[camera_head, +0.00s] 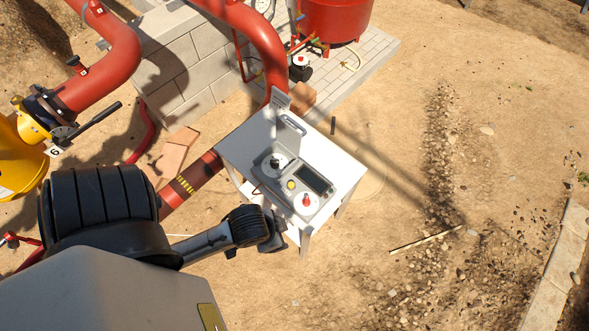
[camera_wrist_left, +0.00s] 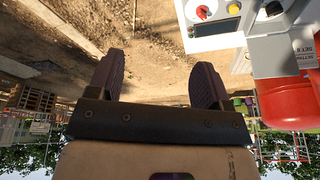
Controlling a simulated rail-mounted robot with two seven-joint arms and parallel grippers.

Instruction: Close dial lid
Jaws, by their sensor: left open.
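A light grey control box (camera_head: 325,187) sits on a small white table (camera_head: 237,145). A hinged lid (camera_head: 291,130) with a slot-like opening stands raised at the box's back left, above a round dial with a black knob (camera_head: 276,161). The lid is up, so the dial is uncovered. My left gripper (camera_wrist_left: 157,82) is open and empty, with its two dark fingers apart. In the head view my left arm ends at the table's front left, beside and apart from the box. Part of the box (camera_wrist_left: 212,30) shows upside down in the left wrist view. My right gripper is not in view.
The box also bears a yellow button (camera_head: 291,185), a dark screen (camera_head: 314,178) and a red knob (camera_head: 306,202). Red pipes (camera_head: 257,35) and a block wall (camera_head: 184,60) stand behind and left of the table. Sandy ground to the right is open.

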